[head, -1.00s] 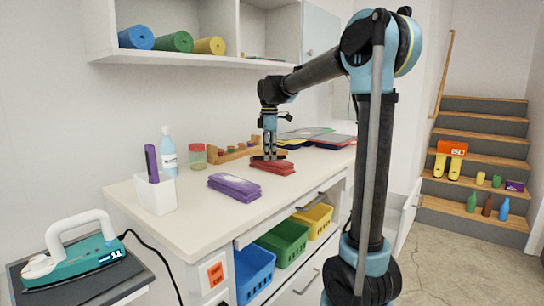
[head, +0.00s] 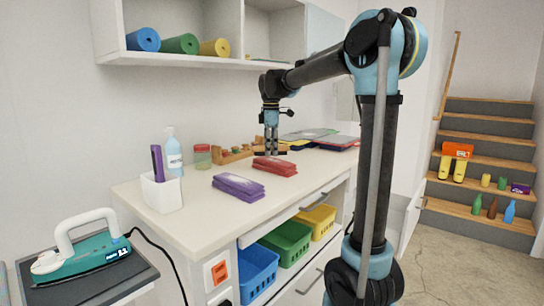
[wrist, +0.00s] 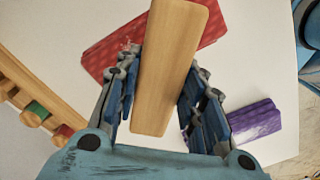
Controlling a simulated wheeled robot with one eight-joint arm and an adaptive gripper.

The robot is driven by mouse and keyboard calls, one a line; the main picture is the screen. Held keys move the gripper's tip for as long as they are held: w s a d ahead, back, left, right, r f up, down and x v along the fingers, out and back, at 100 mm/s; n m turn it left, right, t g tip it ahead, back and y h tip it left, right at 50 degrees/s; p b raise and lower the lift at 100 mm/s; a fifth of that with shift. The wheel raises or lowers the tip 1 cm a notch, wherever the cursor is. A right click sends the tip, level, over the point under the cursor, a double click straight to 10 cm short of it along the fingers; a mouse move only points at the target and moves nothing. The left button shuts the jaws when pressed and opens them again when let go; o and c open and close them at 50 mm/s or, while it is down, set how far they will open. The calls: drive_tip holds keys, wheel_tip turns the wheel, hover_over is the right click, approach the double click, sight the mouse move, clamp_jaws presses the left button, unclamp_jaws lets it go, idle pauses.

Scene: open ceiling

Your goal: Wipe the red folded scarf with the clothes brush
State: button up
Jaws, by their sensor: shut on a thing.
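The red folded scarf (head: 278,168) lies on the white counter, and part of it shows in the wrist view (wrist: 102,55). My gripper (head: 271,148) is above the back left part of the scarf. It is shut on the clothes brush (wrist: 165,70), whose flat wooden back shows between the fingers in the wrist view. The brush hides part of the scarf, and its bristles are hidden there. In the head view a small gap appears between the brush and the scarf.
A purple folded cloth (head: 238,187) lies left of the scarf. A wooden rack (head: 232,155) and a red-lidded jar (head: 202,157) stand behind. Folded cloths (head: 338,141) lie farther right.

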drive_tip(key=shift+r, duration=2.5)
drive_tip(key=shift+s, duration=0.1)
